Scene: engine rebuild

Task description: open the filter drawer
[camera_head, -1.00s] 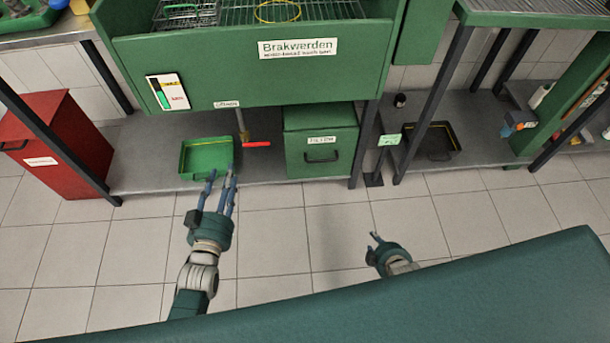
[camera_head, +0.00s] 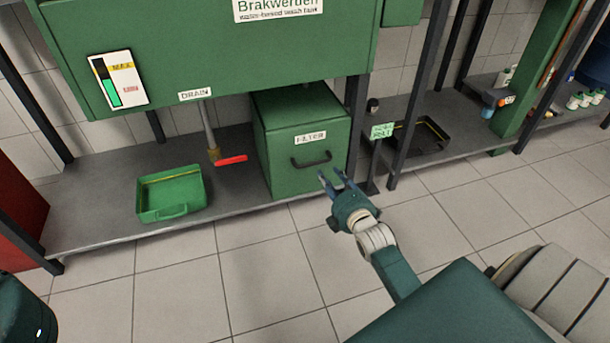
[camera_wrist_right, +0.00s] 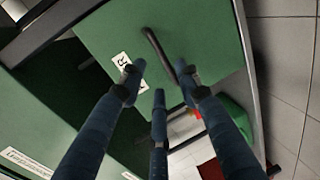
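The filter drawer (camera_head: 285,165) is a green box under the wash tank. Its front bears a "FILTER" label and a dark bar handle (camera_head: 312,161). It looks shut. My right gripper (camera_head: 337,180) is in front of the drawer's lower right, close to the handle's right end. In the right wrist view, my open fingers (camera_wrist_right: 160,76) point at the drawer front (camera_wrist_right: 205,35), and the handle (camera_wrist_right: 158,50) reaches in between the two upper fingertips. I cannot tell whether they touch it. My left gripper is out of view.
A dark table leg (camera_head: 420,90) and a black tray (camera_head: 421,134) are to the right. The tiled floor in front is clear.

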